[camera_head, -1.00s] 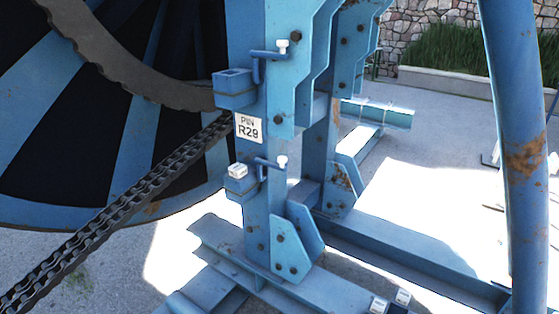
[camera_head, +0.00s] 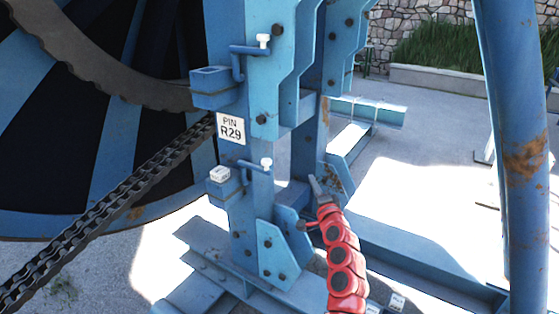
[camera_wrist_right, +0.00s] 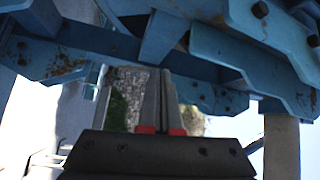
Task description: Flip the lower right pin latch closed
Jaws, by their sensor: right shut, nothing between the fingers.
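The lower pin latch (camera_head: 246,164) is a blue bent handle with a white tip, on the blue post below the "PIN R29" label (camera_head: 231,129). Its handle points right, away from the blue bracket (camera_head: 222,186) with a white-topped pin (camera_head: 219,174) at the left of the post. My right gripper (camera_head: 315,186), on a red arm, is to the right of and slightly below the latch, apart from it in the picture. Its fingers (camera_wrist_right: 160,95) are together and empty in the right wrist view, with blue steelwork beyond. I do not make out the latch there. My left gripper is out of view.
An upper latch (camera_head: 248,52) of the same kind sits above the label. A chain (camera_head: 110,210) runs down left from the large reel (camera_head: 60,120). A rusty blue column (camera_head: 518,150) stands at the right.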

